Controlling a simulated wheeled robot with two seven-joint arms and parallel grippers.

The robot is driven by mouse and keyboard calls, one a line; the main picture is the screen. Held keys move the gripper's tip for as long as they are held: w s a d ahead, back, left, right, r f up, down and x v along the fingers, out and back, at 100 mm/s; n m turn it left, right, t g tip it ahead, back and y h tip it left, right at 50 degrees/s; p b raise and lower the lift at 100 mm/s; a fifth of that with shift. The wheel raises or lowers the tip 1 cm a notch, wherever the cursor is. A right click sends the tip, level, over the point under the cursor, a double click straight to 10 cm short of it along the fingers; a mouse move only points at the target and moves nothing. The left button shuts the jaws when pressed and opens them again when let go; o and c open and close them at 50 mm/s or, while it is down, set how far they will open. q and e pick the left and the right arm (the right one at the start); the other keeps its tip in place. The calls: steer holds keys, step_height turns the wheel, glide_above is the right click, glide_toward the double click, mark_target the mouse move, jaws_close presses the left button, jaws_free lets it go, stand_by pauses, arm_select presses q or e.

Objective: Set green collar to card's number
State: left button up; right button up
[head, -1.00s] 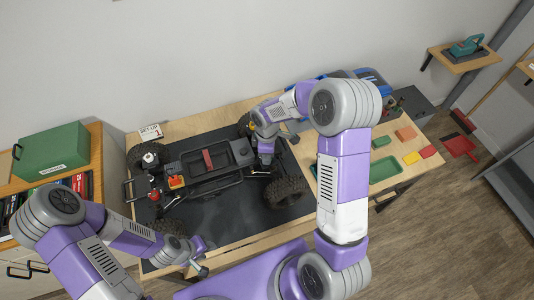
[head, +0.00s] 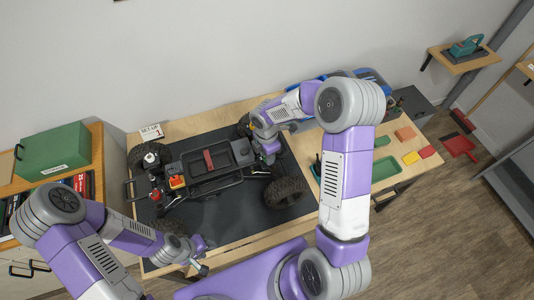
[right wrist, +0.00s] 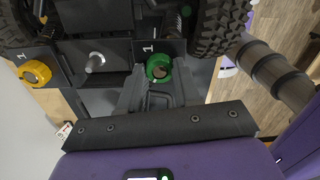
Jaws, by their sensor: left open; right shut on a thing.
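The green collar (right wrist: 158,68) is a ring at the rear of the crawler's black chassis in the right wrist view, with a white "1" printed just above it. My right gripper (right wrist: 151,88) is shut on the green collar; its fingertips reach the ring from below. In the head view my right gripper (head: 268,152) is over the crawler's right end and hides the collar. The card (head: 152,132) stands at the table's back left and shows a "1". My left gripper (head: 203,262) is open and empty near the table's front edge.
The crawler (head: 208,172) stands on a black mat (head: 235,215). A yellow collar (right wrist: 35,73) sits left of the green one, with a metal stud (right wrist: 95,62) between. A large tyre (right wrist: 218,25) is close on the right. A green tray (head: 385,168) lies on the table's right side.

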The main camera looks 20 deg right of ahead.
stand_by(0.4)
steer(key=o, duration=1.1)
steer(key=shift+c, duration=0.2)
step_height(320, 180, up, 8)
steer(key=shift+w+f, duration=0.15)
steer(key=shift+f, duration=0.1)
